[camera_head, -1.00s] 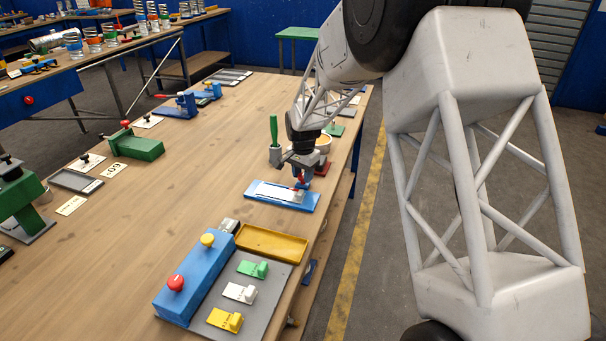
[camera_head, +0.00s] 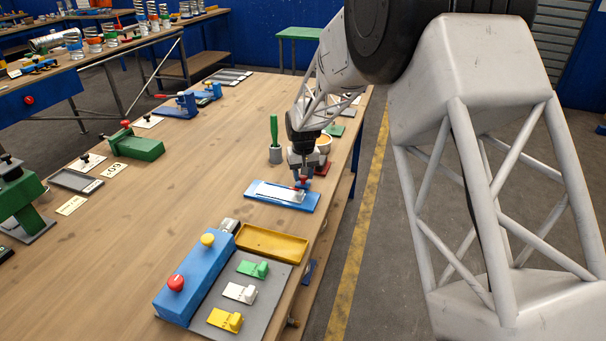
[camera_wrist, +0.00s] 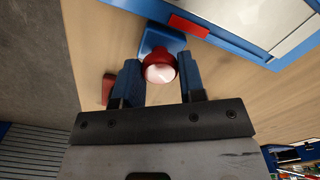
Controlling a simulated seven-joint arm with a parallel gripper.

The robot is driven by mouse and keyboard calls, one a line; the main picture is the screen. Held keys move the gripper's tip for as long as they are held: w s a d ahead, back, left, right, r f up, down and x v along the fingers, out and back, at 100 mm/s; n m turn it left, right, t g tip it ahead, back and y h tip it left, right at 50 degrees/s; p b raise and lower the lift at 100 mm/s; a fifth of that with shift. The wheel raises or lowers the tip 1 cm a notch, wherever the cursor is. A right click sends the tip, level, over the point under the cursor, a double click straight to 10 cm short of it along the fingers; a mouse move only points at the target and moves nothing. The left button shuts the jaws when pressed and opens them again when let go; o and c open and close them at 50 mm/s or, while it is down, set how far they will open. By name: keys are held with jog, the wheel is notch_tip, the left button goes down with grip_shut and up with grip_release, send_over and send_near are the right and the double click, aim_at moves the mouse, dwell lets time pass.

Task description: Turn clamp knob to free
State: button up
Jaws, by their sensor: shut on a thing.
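The clamp knob (camera_wrist: 160,69) is red with a pale, shiny round top and sits on a blue block in the wrist view. In the head view the red knob (camera_head: 303,181) shows just below my gripper, at a blue fixture (camera_head: 256,198) with a white strip (camera_head: 270,190). My gripper (camera_wrist: 161,76) has its two blue fingers on either side of the knob, shut on it. It points down over the fixture in the head view (camera_head: 302,174). A flat red piece (camera_wrist: 188,25) lies on the fixture beside the knob.
A grey holder (camera_head: 275,155) with a green-handled tool stands behind the fixture. A yellow tray (camera_head: 270,243) and a blue box (camera_head: 190,280) with red and yellow buttons are nearer. The table's right edge is close. The wooden top to the left is largely clear.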

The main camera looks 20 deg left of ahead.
jog(key=n, duration=0.3)
jog(key=shift+n, duration=2.1)
jog(key=o, duration=0.9)
jog(key=shift+r, duration=3.9)
